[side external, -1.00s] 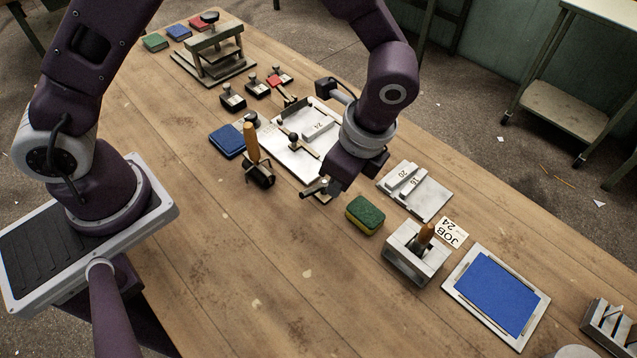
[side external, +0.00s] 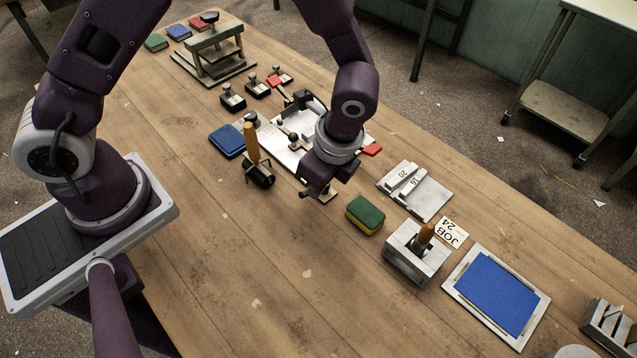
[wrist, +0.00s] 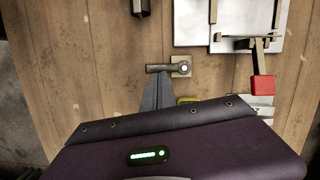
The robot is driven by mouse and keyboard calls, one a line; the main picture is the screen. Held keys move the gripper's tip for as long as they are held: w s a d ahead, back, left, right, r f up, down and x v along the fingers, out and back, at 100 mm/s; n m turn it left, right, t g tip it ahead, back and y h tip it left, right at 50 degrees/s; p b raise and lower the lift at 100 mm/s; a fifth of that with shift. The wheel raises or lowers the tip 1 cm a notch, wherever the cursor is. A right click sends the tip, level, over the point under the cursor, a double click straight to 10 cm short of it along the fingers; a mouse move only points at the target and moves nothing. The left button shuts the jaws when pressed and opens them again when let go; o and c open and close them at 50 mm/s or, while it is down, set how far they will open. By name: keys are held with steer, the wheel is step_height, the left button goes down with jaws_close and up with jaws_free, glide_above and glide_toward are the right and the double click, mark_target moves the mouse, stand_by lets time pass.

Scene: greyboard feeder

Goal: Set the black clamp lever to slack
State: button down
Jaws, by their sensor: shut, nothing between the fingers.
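The black clamp lever (wrist: 163,68) is a short dark bar in the wrist view. It lies across the picture, its free end to the left and its round pivot on a small beige plate (wrist: 174,60) at the right. In the side view the lever (side external: 306,194) shows just below my gripper, partly hidden by it. My gripper (wrist: 160,77) is shut and empty. Its fingertips are right at the lever's near side, close to its middle in the picture. I cannot tell whether they touch it.
A white board (wrist: 200,30) with a red-handled lever (wrist: 262,85) lies beside the clamp. A green and yellow sponge (side external: 365,214) sits close to the right of my gripper. A wooden-handled roller (side external: 252,150) stands to the left. The table in front is clear.

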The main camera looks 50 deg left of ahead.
steer(key=m, duration=0.1)
steer(key=a+m, duration=0.1)
steer(key=m, duration=0.1)
steer(key=m+t, duration=0.1)
steer(key=shift+s+a+m, duration=0.25)
steer(key=shift+a+m, duration=0.15)
steer(key=m, duration=0.1)
steer(key=a+m+t, duration=0.1)
steer(key=m, duration=0.1)
steer(key=shift+a+m, duration=0.15)
steer(key=shift+m, duration=0.15)
steer(key=m, duration=0.1)
steer(key=a+m, duration=0.1)
steer(key=m, duration=0.1)
steer(key=m+h, duration=0.1)
steer(key=shift+w+a+t, duration=0.25)
steer(key=shift+w+t, duration=0.15)
steer(key=shift+w+a+m+h, duration=0.2)
steer(key=shift+m, duration=0.65)
steer(key=shift+w+a+m+h, duration=0.15)
steer(key=shift+w+m+h, duration=0.05)
steer(key=shift+m, duration=0.65)
steer(key=shift+w, duration=0.1)
steer(key=s+d+r, duration=0.2)
steer(key=s+r, duration=0.3)
steer(key=r, duration=0.6)
steer(key=shift+s+d+r, duration=0.15)
steer(key=shift+s+r, duration=0.1)
steer(key=shift+r, duration=0.15)
